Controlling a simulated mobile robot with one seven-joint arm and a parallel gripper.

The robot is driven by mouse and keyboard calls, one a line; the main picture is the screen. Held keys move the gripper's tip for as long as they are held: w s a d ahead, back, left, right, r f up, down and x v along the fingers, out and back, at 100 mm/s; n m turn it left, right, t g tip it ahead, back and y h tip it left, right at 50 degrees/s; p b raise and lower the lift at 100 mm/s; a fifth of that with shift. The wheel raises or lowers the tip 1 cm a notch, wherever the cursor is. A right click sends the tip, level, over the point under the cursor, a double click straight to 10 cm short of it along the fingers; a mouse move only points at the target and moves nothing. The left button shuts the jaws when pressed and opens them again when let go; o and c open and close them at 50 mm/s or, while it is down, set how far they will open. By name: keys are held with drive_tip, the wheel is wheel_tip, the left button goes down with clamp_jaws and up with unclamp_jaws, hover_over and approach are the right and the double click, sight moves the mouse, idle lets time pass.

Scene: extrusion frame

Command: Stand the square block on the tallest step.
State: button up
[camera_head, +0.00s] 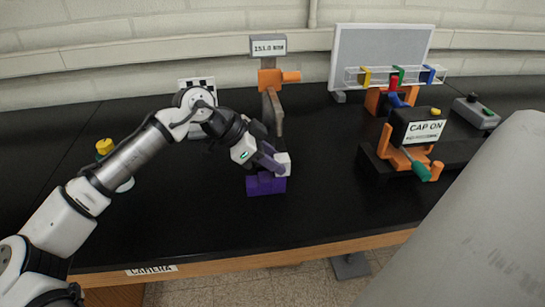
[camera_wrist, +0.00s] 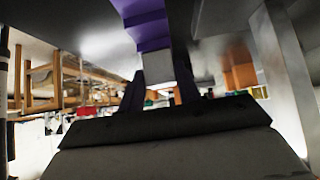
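The square block (camera_head: 283,164) is pale grey-white and sits at the tip of my gripper (camera_head: 275,160). In the wrist view the block (camera_wrist: 158,68) lies between my gripper's two dark fingers (camera_wrist: 159,88), which appear closed on its sides. The purple stepped stand (camera_head: 265,186) is on the black bench just below the block, in the head view. In the wrist view the stand (camera_wrist: 147,30) shows right beyond the block. The block is over the stand's right part; whether it touches a step cannot be told. My gripper hides part of the stand's top.
A grey post with an orange clamp (camera_head: 270,80) and a display stands close behind my gripper. A "CAP ON" fixture (camera_head: 416,130) and a rack with coloured pieces (camera_head: 398,77) are at right. A yellow-topped item (camera_head: 104,147) is left. The bench front is clear.

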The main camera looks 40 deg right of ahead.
drive_tip(key=o, duration=0.3)
drive_tip(key=shift+o, duration=0.2)
drive_tip(key=b+v, duration=0.1)
drive_tip(key=v, duration=1.1)
drive_tip(key=shift+w+r, duration=0.1)
drive_tip(key=shift+r, duration=0.05)
